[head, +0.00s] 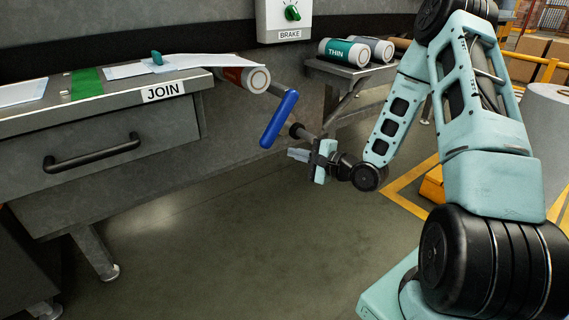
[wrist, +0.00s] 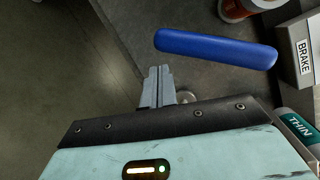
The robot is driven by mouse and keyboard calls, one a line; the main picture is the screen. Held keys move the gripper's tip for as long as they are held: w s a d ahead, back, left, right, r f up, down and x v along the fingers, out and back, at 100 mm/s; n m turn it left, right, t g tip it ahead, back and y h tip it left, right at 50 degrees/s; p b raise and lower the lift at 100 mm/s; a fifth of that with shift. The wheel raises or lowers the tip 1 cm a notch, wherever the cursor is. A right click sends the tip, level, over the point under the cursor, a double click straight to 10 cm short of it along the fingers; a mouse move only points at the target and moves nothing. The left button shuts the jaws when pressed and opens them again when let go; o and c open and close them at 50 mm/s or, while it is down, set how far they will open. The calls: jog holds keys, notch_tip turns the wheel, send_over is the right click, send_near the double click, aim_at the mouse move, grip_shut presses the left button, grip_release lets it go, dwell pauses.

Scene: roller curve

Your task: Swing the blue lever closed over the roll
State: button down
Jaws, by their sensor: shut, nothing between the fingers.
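The blue lever (head: 279,119) hangs at a slant off the right end of the JOIN bench, in front of a grey shaft. Its upper end is near the roll (head: 245,78), which has a red band and a pale end face. In the wrist view the lever (wrist: 216,48) lies across the upper middle, beyond the fingertips, and part of the roll (wrist: 240,8) shows at the top edge. My gripper (head: 292,154) is shut and empty, just right of and below the lever's lower end. Its closed fingers (wrist: 158,72) point toward the lever with a visible gap.
The JOIN bench (head: 100,112) with a drawer stands at left, a paper sheet (head: 205,64) on top reaching over the roll. A BRAKE box (head: 288,18) is on the wall. A rack (head: 350,72) holds a THIN roll (head: 343,51) and others. Floor in front is clear.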

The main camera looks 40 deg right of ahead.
aim_at(279, 119)
jog(key=s+d+f+m+t+h+b, duration=0.1)
jog(key=s+d+f+m+t+b, duration=0.2)
jog(key=d+f+m, duration=0.1)
jog(key=shift+d+m, duration=0.4)
jog(key=shift+d, duration=0.45)
jog(key=w+a+r+b, duration=0.4)
jog(key=w+a+b, duration=0.1)
jog(key=w, duration=0.4)
jog(key=shift+w+a+b, duration=0.2)
jog(key=shift+w+b, duration=0.05)
jog(key=shift+b, duration=0.65)
jog(key=shift+a+r+p, duration=0.1)
jog(key=shift+p, duration=0.2)
